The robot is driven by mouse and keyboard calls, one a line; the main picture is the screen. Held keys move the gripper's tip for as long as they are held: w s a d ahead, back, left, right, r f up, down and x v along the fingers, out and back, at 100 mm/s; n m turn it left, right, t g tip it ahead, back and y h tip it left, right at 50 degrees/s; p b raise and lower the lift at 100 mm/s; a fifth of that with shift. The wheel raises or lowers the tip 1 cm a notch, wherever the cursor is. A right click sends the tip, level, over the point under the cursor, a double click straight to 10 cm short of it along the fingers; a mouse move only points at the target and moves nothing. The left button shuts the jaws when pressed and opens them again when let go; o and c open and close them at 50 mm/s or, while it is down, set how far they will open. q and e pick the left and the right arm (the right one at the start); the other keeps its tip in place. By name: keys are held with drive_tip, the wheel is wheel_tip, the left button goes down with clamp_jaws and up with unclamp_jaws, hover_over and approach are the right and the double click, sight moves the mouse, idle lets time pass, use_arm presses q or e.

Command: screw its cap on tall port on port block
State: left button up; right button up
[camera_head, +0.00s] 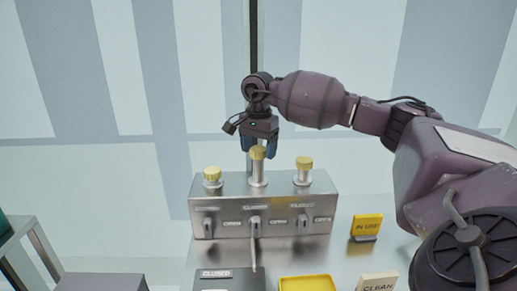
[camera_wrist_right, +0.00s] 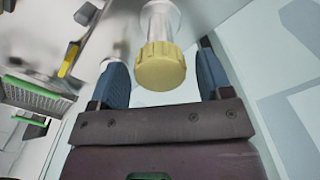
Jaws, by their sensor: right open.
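The steel port block (camera_head: 230,232) stands on a metal table. Its tall middle port (camera_head: 258,171) has a yellow cap (camera_head: 257,153) on top; how tightly the cap sits cannot be told. Shorter ports at left and right also carry yellow caps (camera_head: 212,173) (camera_head: 304,163). My right gripper (camera_head: 260,146) is above the tall port, fingers pointing down. In the right wrist view the yellow cap (camera_wrist_right: 160,66) lies between the two open blue fingers (camera_wrist_right: 165,80), with gaps on both sides. My left gripper does not show.
A yellow "IN USE" sign (camera_head: 367,226) and a pale "CLEAN" sign (camera_head: 378,282) stand right of and in front of the block. A yellow tray (camera_head: 307,284) and a dark "CLOSED" plate (camera_head: 228,280) lie in front. Valve levers (camera_head: 254,222) line the block's front.

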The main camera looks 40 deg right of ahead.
drive_tip(key=c, duration=0.8)
drive_tip(key=m+p, duration=0.1)
drive_tip(key=m, duration=0.4)
drive_tip(key=shift+r, duration=0.1)
drive_tip(key=m+p, duration=0.1)
drive_tip(key=m, duration=0.3)
drive_tip(key=shift+m, duration=1.9)
drive_tip(key=o, duration=0.8)
